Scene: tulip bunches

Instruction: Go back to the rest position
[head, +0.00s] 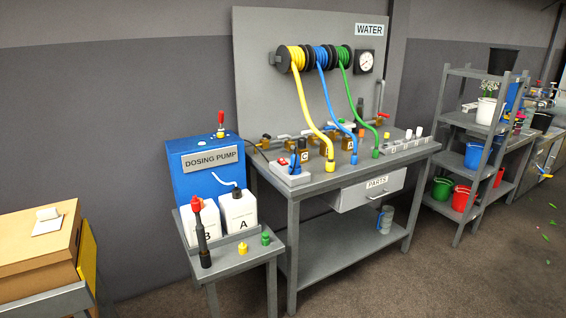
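Neither of my grippers nor my arms show in the head view, so I cannot see whether they are open or hold anything. The view faces a grey workbench (325,262) with a tall backboard (262,75) marked WATER. A yellow hose (304,98), a blue hose (328,98) and a green hose (349,95) hang from reels on the board down to the bench top. A blue dosing pump (190,185) stands to the left of the bench.
A small stand (262,252) holds white canisters marked B and A (240,210). A cardboard box (35,250) is at the left edge. A shelf (460,118) with coloured buckets stands at the right. Open floor (480,275) lies at lower right, with some leaves.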

